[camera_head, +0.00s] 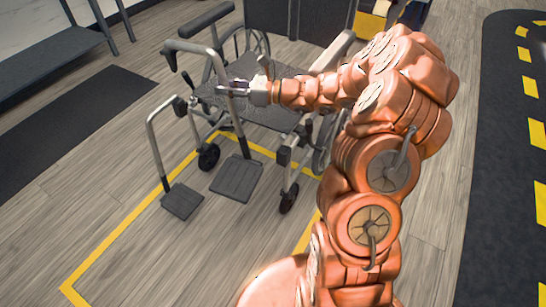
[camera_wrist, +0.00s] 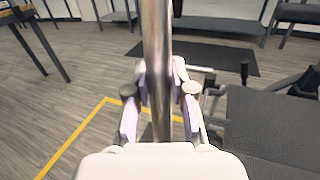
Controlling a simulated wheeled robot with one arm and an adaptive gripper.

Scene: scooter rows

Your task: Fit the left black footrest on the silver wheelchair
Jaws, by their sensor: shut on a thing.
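The silver wheelchair (camera_head: 320,18) stands with its front toward the camera; its black seat also shows in the wrist view (camera_wrist: 280,125). My gripper (camera_head: 238,90) is shut on the silver tube of a black footrest (camera_head: 238,178), in front of the seat. In the wrist view the tube (camera_wrist: 157,40) runs upright between the fingers (camera_wrist: 160,98). The footrest plate hangs low, between the two front casters in the picture. Whether its tube touches the chair's frame cannot be told. Another footrest (camera_head: 182,200) is at the chair's front, on the picture's left.
A yellow line (camera_head: 110,245) marks the floor around the chair. A dark mat (camera_head: 80,130) lies left, with a grey bench (camera_head: 55,45) behind it. A black strip with yellow dashes (camera_head: 505,200) runs along the right. The floor in front is clear.

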